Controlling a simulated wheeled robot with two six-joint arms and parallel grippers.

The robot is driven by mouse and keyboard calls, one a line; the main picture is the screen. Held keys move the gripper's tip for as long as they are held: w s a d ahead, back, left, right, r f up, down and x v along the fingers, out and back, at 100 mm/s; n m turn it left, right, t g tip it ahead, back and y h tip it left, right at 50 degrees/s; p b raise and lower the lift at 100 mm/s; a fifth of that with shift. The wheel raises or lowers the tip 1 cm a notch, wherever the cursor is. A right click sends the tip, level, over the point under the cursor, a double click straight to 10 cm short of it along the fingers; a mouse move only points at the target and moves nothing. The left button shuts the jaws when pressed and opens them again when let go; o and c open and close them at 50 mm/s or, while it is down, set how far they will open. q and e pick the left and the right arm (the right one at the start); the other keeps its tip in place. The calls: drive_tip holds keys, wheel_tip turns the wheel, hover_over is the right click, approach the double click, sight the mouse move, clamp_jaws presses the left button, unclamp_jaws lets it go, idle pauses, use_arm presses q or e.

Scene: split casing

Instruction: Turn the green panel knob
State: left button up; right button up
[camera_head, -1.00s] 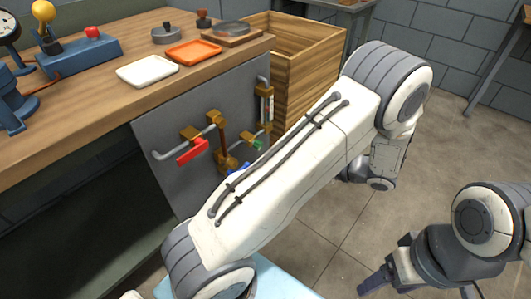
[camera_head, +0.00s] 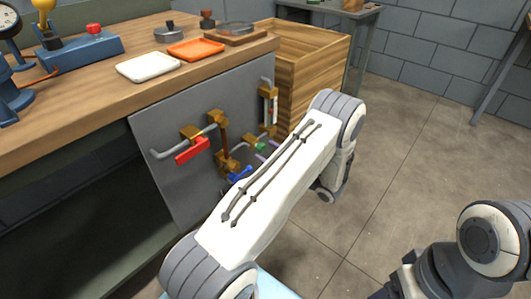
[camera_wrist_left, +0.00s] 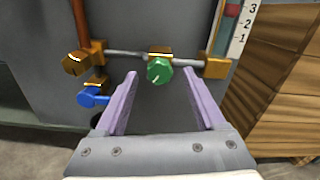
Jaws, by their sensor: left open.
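The green panel knob (camera_head: 260,147) sits on a brass valve body on the grey panel (camera_head: 165,120). In the left wrist view the green knob (camera_wrist_left: 159,71) is round with a pale pointer line. My left gripper (camera_wrist_left: 160,74) is open, its two purple fingers on either side of the knob in that picture, with visible gaps on both sides. I cannot tell how deep the fingertips reach.
A blue handle (camera_wrist_left: 92,97) is left of the knob, and a red lever (camera_head: 193,151) is further left. Brass-fitted pipes run across the panel. A scale gauge (camera_wrist_left: 238,30) and a wooden crate (camera_head: 310,75) are to the right. A white tray (camera_head: 147,67) lies on the workbench.

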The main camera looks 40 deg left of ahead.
use_arm(q)
drive_tip(key=shift+a, duration=0.75)
clamp_jaws()
drive_tip(key=shift+n, duration=1.8)
unclamp_jaws()
drive_tip(key=shift+w, duration=0.1)
drive_tip(key=shift+d, duration=0.1)
drive_tip(key=d+p, duration=0.2)
drive_tip(key=d, duration=0.8)
drive_tip(key=shift+s+d, duration=0.15)
drive_tip(key=shift+s, duration=0.3)
